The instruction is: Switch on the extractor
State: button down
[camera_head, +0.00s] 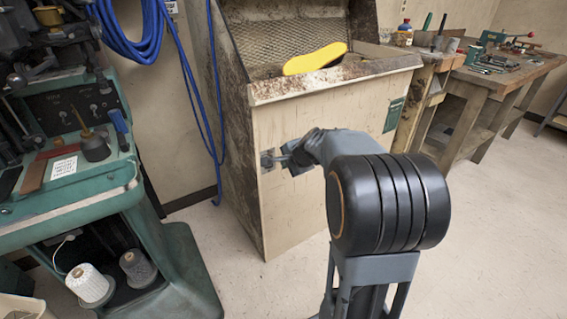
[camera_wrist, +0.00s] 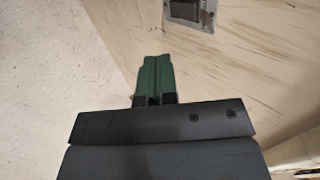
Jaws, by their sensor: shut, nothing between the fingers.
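The extractor (camera_head: 320,150) is a tall, dirty pale cabinet with a mesh-backed hood. A small metal switch plate (camera_head: 267,160) sits on its front panel near the left edge. In the wrist view the plate with a dark switch (camera_wrist: 186,10) is at the top edge, partly cut off. My gripper (camera_head: 284,160) is beside the plate in the head view, partly hidden by my own arm. In the wrist view its green fingers (camera_wrist: 154,62) are together and empty, pointing at the wooden panel below and left of the switch. Contact with the panel cannot be told.
A yellow sole (camera_head: 315,58) lies on the extractor's ledge. A green stitching machine (camera_head: 75,210) stands at left, with blue hose (camera_head: 150,35) hanging behind. A wooden workbench (camera_head: 500,85) with tools is at right. The floor (camera_head: 500,220) at right is clear.

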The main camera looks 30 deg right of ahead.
jog(key=shift+v, duration=1.05)
jog(key=s+a+f+n+g, duration=0.2)
jog(key=s+a+n+g, duration=0.1)
jog(key=s+a+n, duration=0.3)
jog(key=s+a+f+n+g+h, duration=0.1)
jog(key=s+a+f+n+g, duration=0.1)
jog(key=s+a+n, duration=0.5)
jog(key=s+n, duration=0.3)
jog(key=s, duration=0.4)
jog(key=shift+s+n+g, duration=0.3)
jog(key=shift+s+g, duration=0.1)
